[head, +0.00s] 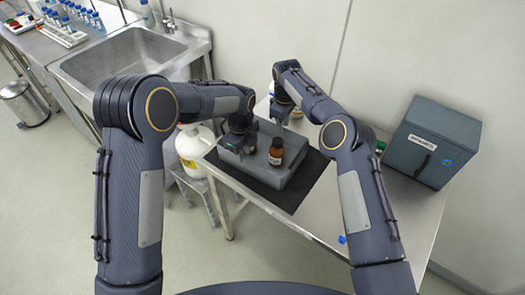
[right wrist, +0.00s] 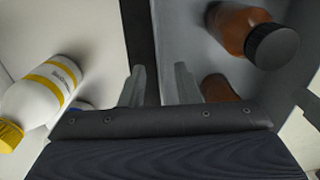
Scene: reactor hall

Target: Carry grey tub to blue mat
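My right gripper (right wrist: 160,85) is open at the tub's far side, one finger on each side of the wall. My left gripper (head: 238,146) is at the tub's left side; its fingers are too small to read. I see no blue mat.
A grey-blue cabinet (head: 432,143) stands on the table's right. A white jug (head: 193,150) stands left of the table. A small blue item (head: 342,239) lies near the front edge. The right front tabletop is mostly clear.

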